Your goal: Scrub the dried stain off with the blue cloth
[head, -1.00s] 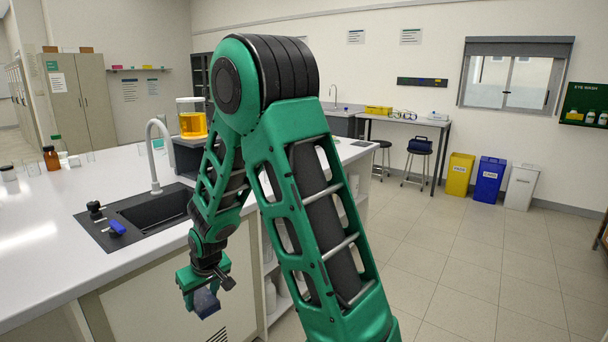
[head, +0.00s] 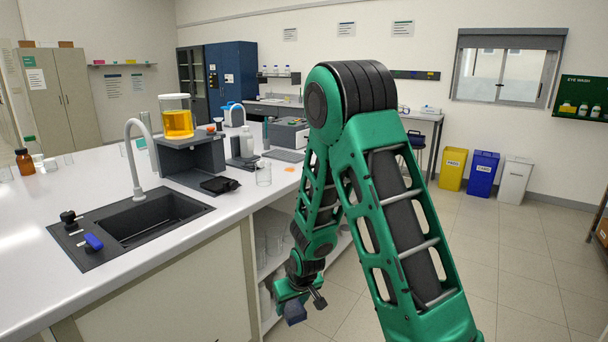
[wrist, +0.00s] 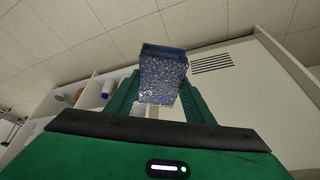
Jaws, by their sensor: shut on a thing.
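My gripper (head: 290,294) hangs low beside the bench's front side, over the floor. It is shut on the blue cloth (wrist: 163,76), which sticks out beyond the fingers in the wrist view. The cloth also shows as a small dark blue block below the gripper in the head view (head: 295,313). A small orange patch (head: 290,169), which looks like the dried stain, lies on the white bench top near the right edge, just right of a clear glass beaker (head: 263,173). The cloth is well below the bench top and apart from the patch.
The white bench (head: 75,211) carries a sink (head: 150,219) with a tall tap, a dark stand (head: 190,155) with an amber vessel (head: 177,120), and a black device (head: 220,185). Open shelves (head: 268,225) sit under the bench end. The floor (head: 520,260) to the right is clear.

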